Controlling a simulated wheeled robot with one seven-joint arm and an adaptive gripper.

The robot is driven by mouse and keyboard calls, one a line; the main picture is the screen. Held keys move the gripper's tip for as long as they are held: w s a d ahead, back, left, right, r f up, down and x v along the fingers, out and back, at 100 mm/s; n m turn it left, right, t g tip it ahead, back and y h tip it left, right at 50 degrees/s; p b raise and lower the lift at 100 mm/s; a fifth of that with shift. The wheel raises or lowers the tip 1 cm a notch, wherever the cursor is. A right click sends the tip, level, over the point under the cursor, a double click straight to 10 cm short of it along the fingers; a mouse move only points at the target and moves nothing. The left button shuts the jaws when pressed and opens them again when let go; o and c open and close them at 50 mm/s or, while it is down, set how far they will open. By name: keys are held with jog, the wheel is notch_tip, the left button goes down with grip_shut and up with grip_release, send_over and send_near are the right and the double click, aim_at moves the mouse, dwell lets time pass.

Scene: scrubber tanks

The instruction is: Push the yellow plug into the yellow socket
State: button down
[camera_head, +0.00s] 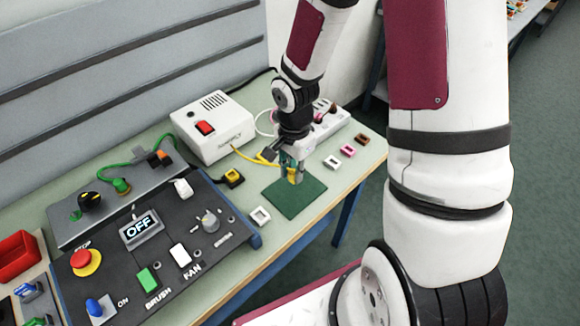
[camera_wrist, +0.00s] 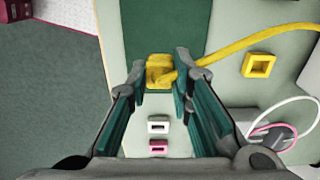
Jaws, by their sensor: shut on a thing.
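The yellow plug (camera_wrist: 158,76), with its yellow cable, is between the two fingers of my gripper (camera_wrist: 160,73) in the wrist view. My gripper (camera_head: 290,170) is shut on it, above or at the dark green mat (camera_head: 298,202) in the head view; whether the plug clears the mat I cannot tell. The yellow socket (camera_head: 233,178) is a small block with a dark opening, left of the mat on the table. It also shows in the wrist view (camera_wrist: 258,65), to the right of the gripper. The plug and the socket are apart.
A white power box (camera_head: 213,130) with a red switch stands behind. A control panel (camera_head: 165,235) lies to the left. A white socket (camera_head: 260,215) sits near the front edge. White (camera_head: 333,162), pink (camera_head: 347,151) and brown (camera_head: 362,139) sockets stand at the right.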

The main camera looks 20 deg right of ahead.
notch_tip(320, 180, up, 2)
jog(key=shift+s+p, duration=0.1)
jog(key=shift+p, duration=0.35)
jog(key=shift+w+a+f, duration=0.1)
jog(key=shift+w, duration=0.1)
jog(key=w+a+b, duration=0.7)
jog(key=w+a, duration=0.5)
jog(key=a, duration=0.1)
jog(key=shift+a, duration=0.25)
jog(key=shift+s, duration=0.1)
jog(key=shift+f, duration=0.1)
jog(key=shift+f+b, duration=0.95)
jog(key=shift+f, duration=1.25)
jog(key=shift+f, duration=0.15)
